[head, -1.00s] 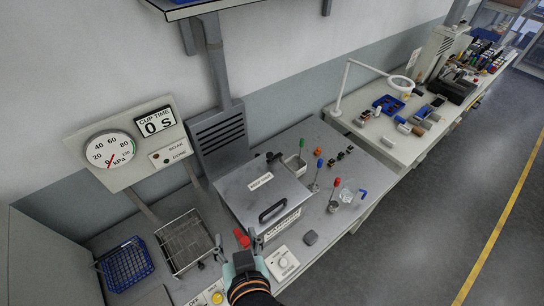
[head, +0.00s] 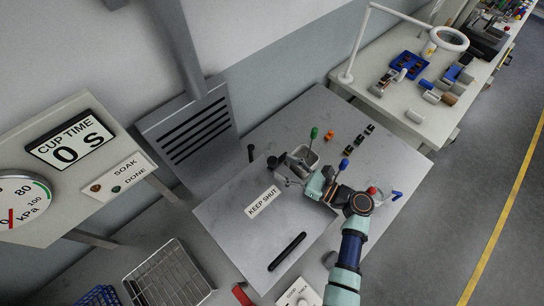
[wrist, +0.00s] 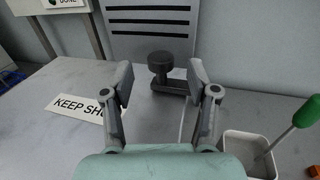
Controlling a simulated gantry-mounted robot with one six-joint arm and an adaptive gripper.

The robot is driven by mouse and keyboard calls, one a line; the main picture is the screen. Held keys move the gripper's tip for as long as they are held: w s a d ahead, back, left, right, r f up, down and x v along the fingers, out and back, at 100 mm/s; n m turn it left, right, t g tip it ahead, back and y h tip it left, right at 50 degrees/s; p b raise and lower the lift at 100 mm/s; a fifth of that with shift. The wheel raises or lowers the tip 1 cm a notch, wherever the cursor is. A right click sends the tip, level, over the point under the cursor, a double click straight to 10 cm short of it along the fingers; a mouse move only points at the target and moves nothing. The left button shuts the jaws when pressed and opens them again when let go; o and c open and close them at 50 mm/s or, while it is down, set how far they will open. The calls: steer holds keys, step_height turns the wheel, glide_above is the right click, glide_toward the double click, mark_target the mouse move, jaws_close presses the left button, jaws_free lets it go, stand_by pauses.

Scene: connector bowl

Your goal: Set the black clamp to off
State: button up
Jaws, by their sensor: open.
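The black clamp (wrist: 165,75), a round dark knob on a short dark bar, stands at the back edge of the grey lid marked KEEP SHUT (head: 235,215). It also shows as a small dark knob in the head view (head: 272,162). My gripper (wrist: 162,85) is open, its two fingers spread either side of the clamp in the wrist view. The clamp appears beyond the fingertips, and I cannot tell whether they touch. In the head view my gripper (head: 287,172) reaches over the lid's back right corner, partly hiding what lies there.
A white cup with a green-handled tool (wrist: 290,125) stands close on my gripper's right. A blue-topped lever (head: 344,165) and a red-topped one (head: 373,191) stand near my arm. A slotted grey panel (head: 190,130) rises behind the clamp. A wire basket (head: 165,275) is front left.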

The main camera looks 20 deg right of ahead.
mark_target(273, 160)
steer(key=x, duration=0.5)
steer(key=shift+c, duration=0.2)
jaws_close()
